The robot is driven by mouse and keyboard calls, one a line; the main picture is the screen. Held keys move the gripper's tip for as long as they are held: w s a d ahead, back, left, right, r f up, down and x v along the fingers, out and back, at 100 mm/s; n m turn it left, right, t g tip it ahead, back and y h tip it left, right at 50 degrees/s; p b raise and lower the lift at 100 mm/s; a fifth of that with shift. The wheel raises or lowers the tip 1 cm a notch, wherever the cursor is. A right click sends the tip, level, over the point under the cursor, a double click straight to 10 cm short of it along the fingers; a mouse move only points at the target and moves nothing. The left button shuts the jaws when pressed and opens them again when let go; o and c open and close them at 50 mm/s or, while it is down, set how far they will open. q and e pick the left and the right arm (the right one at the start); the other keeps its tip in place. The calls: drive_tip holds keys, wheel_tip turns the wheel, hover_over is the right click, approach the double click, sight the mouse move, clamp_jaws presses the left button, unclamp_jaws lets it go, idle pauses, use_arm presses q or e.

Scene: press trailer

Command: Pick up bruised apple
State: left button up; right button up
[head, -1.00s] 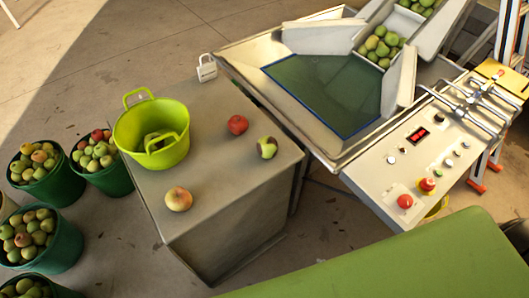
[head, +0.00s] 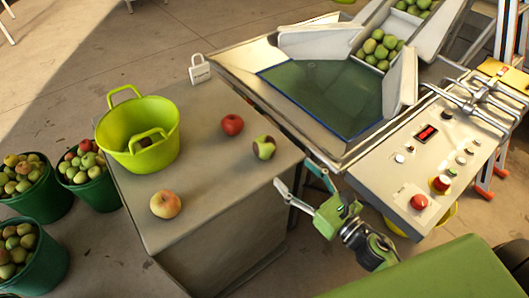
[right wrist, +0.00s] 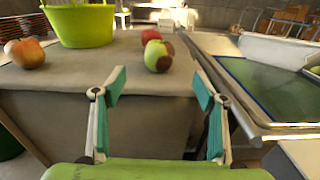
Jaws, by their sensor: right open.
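The bruised apple (head: 264,147) is green with dark brown patches and lies near the right edge of the grey table top (head: 205,180). In the right wrist view the bruised apple (right wrist: 157,56) is ahead, between and beyond the fingertips, its brown patch on the right. My right gripper (head: 300,178) is open and empty, just off the table's right side and apart from the apple. It also shows in the right wrist view (right wrist: 159,84), fingers spread. My left gripper is not in view.
A red apple (head: 232,125) and a yellow-red apple (head: 166,204) lie on the same table. A lime-green tub (head: 113,136) stands at its left and a white tag-like block (head: 200,70) at its back. A metal machine (head: 392,178) with buttons borders the right.

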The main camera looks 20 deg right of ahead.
sight(264, 143)
drive_tip(key=x, duration=0.2)
drive_tip(key=p+x, duration=0.1)
drive_tip(key=x, duration=0.2)
drive_tip(key=p+x, duration=0.1)
drive_tip(key=x, duration=0.1)
drive_tip(key=shift+w+a+r, duration=0.15)
drive_tip(key=shift+w+r, duration=0.1)
drive_tip(key=shift+w, duration=0.1)
drive_tip(key=shift+p+x, duration=0.7)
drive_tip(key=shift+x, duration=2.35)
drive_tip(key=c, duration=1.3)
